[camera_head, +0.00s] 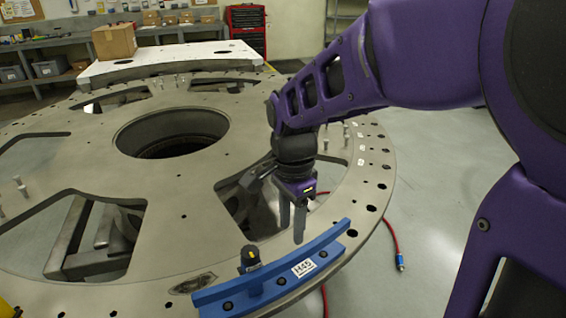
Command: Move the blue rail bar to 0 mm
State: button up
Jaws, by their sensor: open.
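The blue rail bar (322,246) lies along the near rim of the large grey turret plate (170,212). It is a curved bar with dark bolt holes and a white label (303,268) printed H45. A black knob with a yellow top (250,258) stands at its left part. My gripper (292,222) hangs fingers down just behind the bar's right half, over or near a cutout in the plate. Its fingers are apart and hold nothing. Whether a fingertip touches the bar cannot be told. No millimetre scale is readable.
The plate has a round central hole (170,135) and several cutouts. Small pins (22,187) stand at the left. A red hose (389,238) lies on the open floor at right.

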aim_at(291, 257)
jog(key=shift+w+f+b, duration=0.1)
jog(key=shift+f+b, duration=3.1)
jog(key=shift+f, duration=1.25)
grip_shut()
